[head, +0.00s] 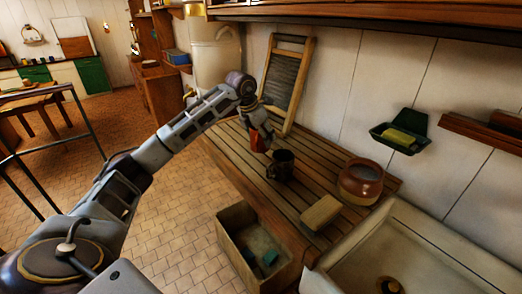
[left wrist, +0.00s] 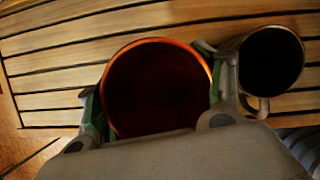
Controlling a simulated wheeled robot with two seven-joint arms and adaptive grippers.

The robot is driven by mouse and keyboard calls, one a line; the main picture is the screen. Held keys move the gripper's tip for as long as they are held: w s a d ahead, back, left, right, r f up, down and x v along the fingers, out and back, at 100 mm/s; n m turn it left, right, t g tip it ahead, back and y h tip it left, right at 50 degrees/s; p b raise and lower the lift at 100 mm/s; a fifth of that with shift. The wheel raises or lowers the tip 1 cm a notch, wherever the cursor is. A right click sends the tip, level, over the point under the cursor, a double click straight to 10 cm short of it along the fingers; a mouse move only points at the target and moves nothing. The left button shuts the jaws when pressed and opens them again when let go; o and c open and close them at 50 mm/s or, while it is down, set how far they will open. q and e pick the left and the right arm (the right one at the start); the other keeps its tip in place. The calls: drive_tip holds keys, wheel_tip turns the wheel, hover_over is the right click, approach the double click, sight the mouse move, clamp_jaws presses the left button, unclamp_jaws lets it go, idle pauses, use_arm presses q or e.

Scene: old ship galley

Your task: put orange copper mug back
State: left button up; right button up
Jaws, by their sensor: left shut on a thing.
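The orange copper mug (head: 257,142) is at the far part of the slatted wooden counter in the head view. In the left wrist view the mug (left wrist: 158,85) shows its dark inside and orange rim from above. My left gripper (head: 262,132) is shut on the mug, with a finger on either side of it in the left wrist view (left wrist: 158,108). I cannot tell whether the mug touches the slats. My right gripper is in neither view.
A dark mug (head: 281,165) stands close beside the copper mug. A brown pot (head: 360,182) and a tan block (head: 321,213) sit nearer the sink (head: 430,240). A washboard (head: 285,80) leans on the wall behind. An open box (head: 233,242) is below the counter's front edge.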

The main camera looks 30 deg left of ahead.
sight(261, 149)
use_arm(q)
wheel_tip(261, 149, down, 2)
drive_tip(key=shift+f, duration=1.05)
drive_tip(key=shift+f+p, duration=0.35)
drive_tip(key=shift+f, duration=0.7)
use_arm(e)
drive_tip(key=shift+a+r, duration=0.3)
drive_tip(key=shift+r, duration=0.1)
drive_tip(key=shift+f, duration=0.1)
use_arm(q)
drive_tip(key=o, duration=1.1)
drive_tip(key=shift+f, duration=0.15)
drive_tip(key=o, duration=0.5)
drive_tip(key=shift+c, duration=0.2)
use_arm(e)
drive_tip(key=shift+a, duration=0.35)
use_arm(q)
drive_tip(key=shift+r, duration=0.2)
